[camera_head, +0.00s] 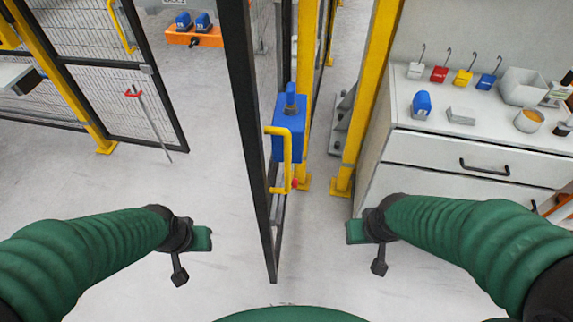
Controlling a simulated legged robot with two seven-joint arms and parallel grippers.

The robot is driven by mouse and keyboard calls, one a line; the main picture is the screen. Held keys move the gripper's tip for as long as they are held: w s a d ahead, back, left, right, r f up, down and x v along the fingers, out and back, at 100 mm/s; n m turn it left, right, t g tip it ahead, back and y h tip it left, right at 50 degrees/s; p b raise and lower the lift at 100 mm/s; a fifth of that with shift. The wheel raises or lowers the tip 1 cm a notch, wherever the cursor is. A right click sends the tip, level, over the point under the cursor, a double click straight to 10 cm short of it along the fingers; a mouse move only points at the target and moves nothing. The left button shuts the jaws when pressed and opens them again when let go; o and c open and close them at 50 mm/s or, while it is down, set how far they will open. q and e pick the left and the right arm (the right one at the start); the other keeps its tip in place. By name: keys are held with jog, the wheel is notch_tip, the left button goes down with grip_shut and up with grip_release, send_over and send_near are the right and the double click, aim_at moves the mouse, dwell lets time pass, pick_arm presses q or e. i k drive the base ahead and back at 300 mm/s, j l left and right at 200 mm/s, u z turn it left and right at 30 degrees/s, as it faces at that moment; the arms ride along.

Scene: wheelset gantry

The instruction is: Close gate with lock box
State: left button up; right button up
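The gate (250,125) is a black-framed mesh panel, seen nearly edge-on and standing open, with its near lower corner towards me. A yellow handle (286,158) is on its right side. A blue lock box (290,127) with a blue knob on top sits behind the handle, beside a yellow post (308,90); what it is fixed to is unclear. My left gripper (180,270) is left of the gate, apart from it and empty. My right gripper (379,262) is right of the gate, below the yellow post, also empty. Their finger gaps are too small to judge.
A white drawer cabinet (470,150) stands at the right with blue, red and yellow padlocks, a bin and a cup on top. A second yellow post (366,95) stands beside it. Mesh fencing (110,95) is at the left. The floor around the gate is clear.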

aim_at(288, 131)
jog(key=k, duration=0.5)
jog(key=k+l, duration=0.2)
jog(key=z, duration=0.95)
